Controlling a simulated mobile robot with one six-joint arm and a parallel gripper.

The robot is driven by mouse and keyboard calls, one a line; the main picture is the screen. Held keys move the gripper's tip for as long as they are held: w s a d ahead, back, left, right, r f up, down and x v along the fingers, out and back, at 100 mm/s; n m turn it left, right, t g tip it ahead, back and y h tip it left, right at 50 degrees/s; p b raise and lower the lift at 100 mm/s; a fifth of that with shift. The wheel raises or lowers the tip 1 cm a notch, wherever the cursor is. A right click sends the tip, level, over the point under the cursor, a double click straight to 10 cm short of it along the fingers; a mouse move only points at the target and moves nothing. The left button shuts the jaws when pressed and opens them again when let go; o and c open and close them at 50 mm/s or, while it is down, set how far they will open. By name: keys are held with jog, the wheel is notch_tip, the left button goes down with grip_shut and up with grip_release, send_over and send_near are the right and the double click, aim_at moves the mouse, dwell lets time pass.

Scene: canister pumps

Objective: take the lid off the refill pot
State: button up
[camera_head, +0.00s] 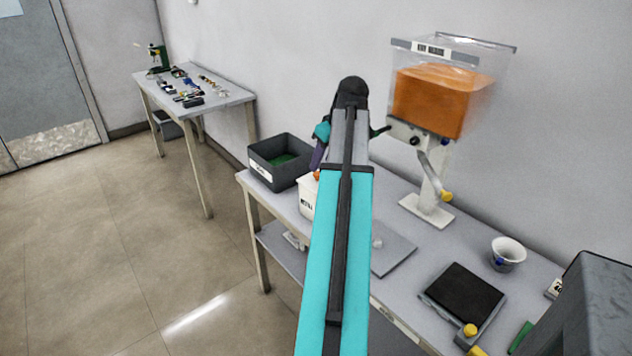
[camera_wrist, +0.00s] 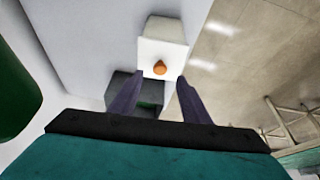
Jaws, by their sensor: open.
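The refill pot (camera_head: 306,198) is white and stands on the bench, partly hidden behind my arm in the head view. Its lid shows an orange knob (camera_head: 316,175). In the wrist view the pot (camera_wrist: 162,30) is a white box with the orange knob (camera_wrist: 160,67) on its light top. My gripper (camera_wrist: 159,79) is open, with one purple finger to each side below the knob in the picture. Nothing is between the fingers. In the head view a purple finger of my gripper (camera_head: 318,156) shows just above the knob; the other is hidden.
A dark grey bin (camera_head: 262,172) with green inside stands left of the pot. To the right are a clear hopper with orange contents (camera_head: 432,97), a grey plate (camera_head: 393,258), a black-topped scale (camera_head: 462,292) and a white cup (camera_head: 508,250). A side table (camera_head: 225,97) holds small parts.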

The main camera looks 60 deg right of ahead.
aim_at(317, 173)
jog(key=shift+x, duration=2.75)
grip_shut()
